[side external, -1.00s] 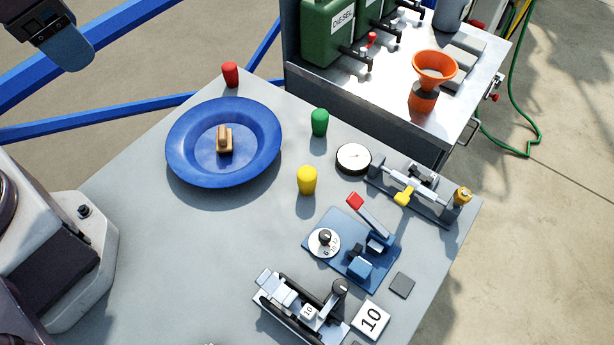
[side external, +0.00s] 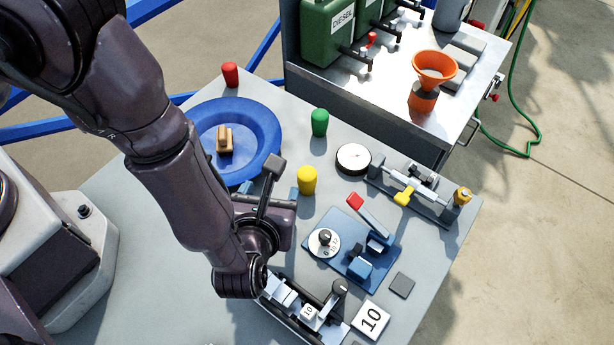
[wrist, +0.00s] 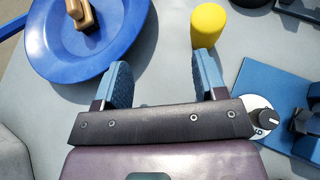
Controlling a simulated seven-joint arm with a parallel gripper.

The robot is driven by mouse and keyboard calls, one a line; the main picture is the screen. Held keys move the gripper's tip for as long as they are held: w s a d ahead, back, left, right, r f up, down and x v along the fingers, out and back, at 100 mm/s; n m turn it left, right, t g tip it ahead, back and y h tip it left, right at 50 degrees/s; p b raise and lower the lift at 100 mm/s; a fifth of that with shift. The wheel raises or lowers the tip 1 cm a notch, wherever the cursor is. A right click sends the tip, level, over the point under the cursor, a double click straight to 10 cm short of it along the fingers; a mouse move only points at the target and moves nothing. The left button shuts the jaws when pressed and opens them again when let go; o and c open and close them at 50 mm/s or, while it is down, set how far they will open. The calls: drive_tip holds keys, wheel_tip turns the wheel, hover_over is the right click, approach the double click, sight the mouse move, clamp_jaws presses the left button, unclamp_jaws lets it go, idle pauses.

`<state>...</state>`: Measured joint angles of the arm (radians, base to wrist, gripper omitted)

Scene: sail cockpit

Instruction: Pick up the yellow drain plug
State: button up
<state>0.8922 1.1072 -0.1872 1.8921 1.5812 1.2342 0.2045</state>
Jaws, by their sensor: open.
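The yellow drain plug (side external: 307,180) stands upright on the grey table in the side external view, right of the blue plate. It also shows in the wrist view (wrist: 209,25) near the top, just beyond my right fingertip. My gripper (wrist: 162,75) is open, with two blue fingers spread apart and nothing between them. In the side external view my arm hangs over the table and the gripper is low, left of the yellow plug; its fingers are mostly hidden by the wrist.
A red plug (side external: 230,74) and a green plug (side external: 320,122) stand behind. A round white gauge (side external: 353,158) and a blue fixture with a red-tipped lever (side external: 370,212) lie to the right. A metal clamp device (side external: 300,300) is near the wrist.

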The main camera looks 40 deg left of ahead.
sight(311, 168)
drive_tip(key=w+d+m+t+h, duration=0.1)
drive_tip(key=w+d+r+m+t+h, duration=0.1)
drive_tip(key=d, duration=0.1)
drive_tip(key=shift+w+d+r, duration=0.1)
drive_tip(key=shift+w+d, duration=0.1)
drive_tip(key=shift+w, duration=0.1)
drive_tip(key=shift+w+a, duration=0.1)
drive_tip(key=shift+w, duration=0.2)
drive_tip(key=x, duration=0.7)
drive_tip(key=shift+s, duration=0.1)
drive_tip(key=c, duration=1)
